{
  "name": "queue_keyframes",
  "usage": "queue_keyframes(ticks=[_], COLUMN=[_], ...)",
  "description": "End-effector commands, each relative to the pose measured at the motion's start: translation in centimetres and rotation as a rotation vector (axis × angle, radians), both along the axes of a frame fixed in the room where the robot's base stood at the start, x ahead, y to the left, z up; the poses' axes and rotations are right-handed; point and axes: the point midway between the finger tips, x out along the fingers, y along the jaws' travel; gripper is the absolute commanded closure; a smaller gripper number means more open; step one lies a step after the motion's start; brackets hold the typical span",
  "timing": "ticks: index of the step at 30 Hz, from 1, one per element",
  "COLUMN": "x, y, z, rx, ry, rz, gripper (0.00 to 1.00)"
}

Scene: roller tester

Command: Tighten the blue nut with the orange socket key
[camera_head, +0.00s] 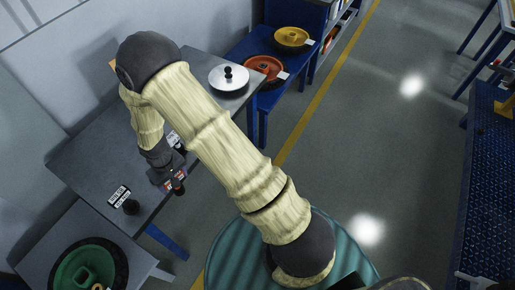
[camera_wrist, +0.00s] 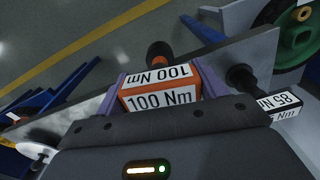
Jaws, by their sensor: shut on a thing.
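My gripper (camera_wrist: 163,84) is shut on an orange block marked "100 Nm" (camera_wrist: 158,98), with one purple finger on each side of it. A dark round socket end with an orange-brown tip (camera_wrist: 158,52) shows just beyond the block; I take this to be the orange socket key. In the head view, my gripper (camera_head: 172,180) is over the front edge of the grey table, and the key in it is mostly hidden. I cannot make out a blue nut in either view.
A black key labelled "85 Nm" (camera_wrist: 278,104) is on the grey table (camera_head: 90,150), left of my gripper in the head view. A white disc (camera_head: 229,78) sits at the table's far end. Red (camera_head: 263,67), yellow (camera_head: 291,38) and green (camera_head: 72,272) wheels stand on neighbouring tables.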

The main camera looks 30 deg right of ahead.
Motion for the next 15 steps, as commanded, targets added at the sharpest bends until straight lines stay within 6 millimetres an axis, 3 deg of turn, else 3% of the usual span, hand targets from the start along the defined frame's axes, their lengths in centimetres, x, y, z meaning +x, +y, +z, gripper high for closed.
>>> queue_keyframes(ticks=[8, 15], x=[1.3, 1.5], y=[-4.4, -11.4], z=[-4.4, -11.0], rx=[0.0, -0.005], ry=[0.002, 0.006], rz=[-0.097, -0.236], gripper=[0.84, 0.84])
